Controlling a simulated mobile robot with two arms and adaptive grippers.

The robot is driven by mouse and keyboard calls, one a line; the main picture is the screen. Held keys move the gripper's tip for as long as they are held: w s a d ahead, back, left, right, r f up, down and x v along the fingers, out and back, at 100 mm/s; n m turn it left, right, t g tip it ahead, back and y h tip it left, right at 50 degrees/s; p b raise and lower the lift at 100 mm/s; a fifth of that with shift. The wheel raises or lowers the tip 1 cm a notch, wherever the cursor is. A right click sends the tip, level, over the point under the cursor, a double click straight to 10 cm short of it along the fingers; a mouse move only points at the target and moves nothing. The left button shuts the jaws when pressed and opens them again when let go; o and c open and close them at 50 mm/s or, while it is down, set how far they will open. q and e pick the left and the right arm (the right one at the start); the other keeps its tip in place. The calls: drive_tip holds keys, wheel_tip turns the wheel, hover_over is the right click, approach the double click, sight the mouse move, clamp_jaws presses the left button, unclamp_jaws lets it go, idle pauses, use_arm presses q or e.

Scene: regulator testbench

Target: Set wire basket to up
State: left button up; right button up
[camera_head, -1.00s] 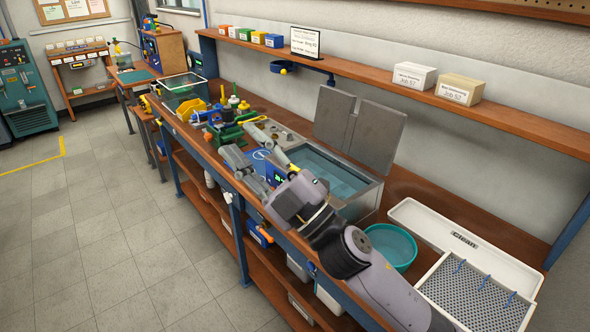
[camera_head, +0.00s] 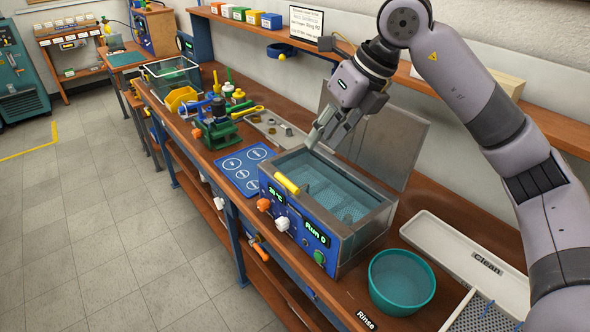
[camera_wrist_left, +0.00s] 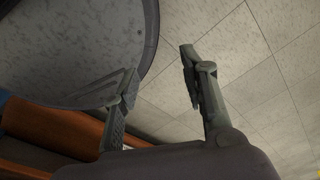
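The blue-fronted tank (camera_head: 354,240) stands on the bench in the head view, its lid raised behind it and blue-tinted liquid inside. Faint mesh shapes show under the liquid, but I cannot make out the wire basket's outline or height clearly. A yellow handle (camera_head: 286,183) lies at the tank's front left rim. My right gripper (camera_head: 329,139) hangs above the tank's back left part, fingers pointing down, apart and empty, not touching the handle. My left gripper (camera_wrist_left: 155,95) shows in the left wrist view with fingers apart and nothing between them; it is outside the head view.
A teal bowl (camera_head: 402,281) and a white tray marked Clean (camera_head: 450,244) sit right of the tank. A blue mat (camera_head: 240,169) and a green fixture (camera_head: 217,132) lie to its left. The raised lid (camera_head: 395,150) stands close behind my right gripper. A shelf runs above.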

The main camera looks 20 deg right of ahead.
drive_tip(key=p, duration=0.2)
approach(293, 185)
drive_tip(key=p+x, duration=0.2)
drive_tip(key=x, duration=0.8)
drive_tip(key=shift+w+f+p, duration=0.15)
drive_tip(key=shift+f+p, duration=0.15)
drive_tip(key=shift+f, duration=0.1)
use_arm(q)
drive_tip(key=r, duration=0.1)
drive_tip(key=s+r, duration=0.1)
drive_tip(key=r, duration=0.1)
drive_tip(key=s+r, duration=0.1)
drive_tip(key=shift+s+a+r, duration=0.15)
drive_tip(key=shift+s+r, duration=0.05)
use_arm(e)
drive_tip(key=shift+a, duration=0.1)
clamp_jaws()
use_arm(q)
drive_tip(key=shift+w+a, duration=0.1)
drive_tip(key=shift+w, duration=0.1)
